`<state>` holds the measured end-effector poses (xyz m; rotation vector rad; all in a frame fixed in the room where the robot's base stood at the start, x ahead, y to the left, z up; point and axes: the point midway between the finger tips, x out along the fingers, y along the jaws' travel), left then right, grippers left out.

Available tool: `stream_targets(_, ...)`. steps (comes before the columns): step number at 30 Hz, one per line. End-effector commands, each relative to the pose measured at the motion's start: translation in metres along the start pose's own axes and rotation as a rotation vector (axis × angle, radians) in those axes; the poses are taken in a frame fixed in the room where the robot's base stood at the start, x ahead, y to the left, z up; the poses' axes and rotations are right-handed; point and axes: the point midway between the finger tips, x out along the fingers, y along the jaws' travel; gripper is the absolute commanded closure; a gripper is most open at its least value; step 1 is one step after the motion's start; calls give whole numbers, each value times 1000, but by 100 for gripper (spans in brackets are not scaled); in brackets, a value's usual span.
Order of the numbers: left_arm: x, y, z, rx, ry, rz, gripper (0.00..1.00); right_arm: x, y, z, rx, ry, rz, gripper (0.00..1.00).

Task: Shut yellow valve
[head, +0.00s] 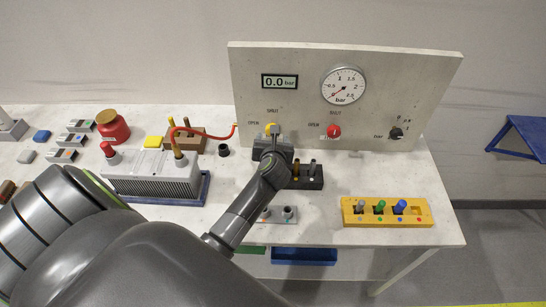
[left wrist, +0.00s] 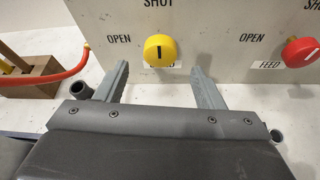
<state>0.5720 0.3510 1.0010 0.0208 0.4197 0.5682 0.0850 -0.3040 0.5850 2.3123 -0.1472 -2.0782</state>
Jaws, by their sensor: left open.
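The yellow valve (left wrist: 160,48) is a round knob on the upright panel, with a short black mark that looks close to vertical. The word SHUT is above it and OPEN to its left. In the head view only a bit of the yellow valve (head: 270,127) shows above my gripper. My left gripper (left wrist: 160,69) is open and empty, with its fingers pointing at the panel, one to each side of and below the knob in the picture. Contact with the knob is not visible. In the head view my left gripper (head: 273,137) is close to the panel. My right gripper is not in view.
A red knob (left wrist: 300,52) sits to the right of the yellow one; a black knob (head: 396,133) is farther right. A red hose (head: 205,131) runs to the panel on the left. A dark block (head: 312,183) with pegs stands beside my wrist. A yellow rack (head: 350,218) is at the right.

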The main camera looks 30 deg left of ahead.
Motion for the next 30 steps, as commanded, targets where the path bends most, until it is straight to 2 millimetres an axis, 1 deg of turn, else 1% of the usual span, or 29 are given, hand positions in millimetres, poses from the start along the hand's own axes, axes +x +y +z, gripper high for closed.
stream_targets(1,-8,-1,-2,-4,0,-2,38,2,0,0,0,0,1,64)
stream_targets(12,-71,-1,-3,-5,2,-1,38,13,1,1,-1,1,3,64)
stream_targets(18,-99,-1,-2,-3,2,-1,38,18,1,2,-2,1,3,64)
stream_targets(24,-113,0,-1,0,0,0,38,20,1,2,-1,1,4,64)
stream_targets(30,-115,0,0,1,-1,1,38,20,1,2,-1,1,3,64)
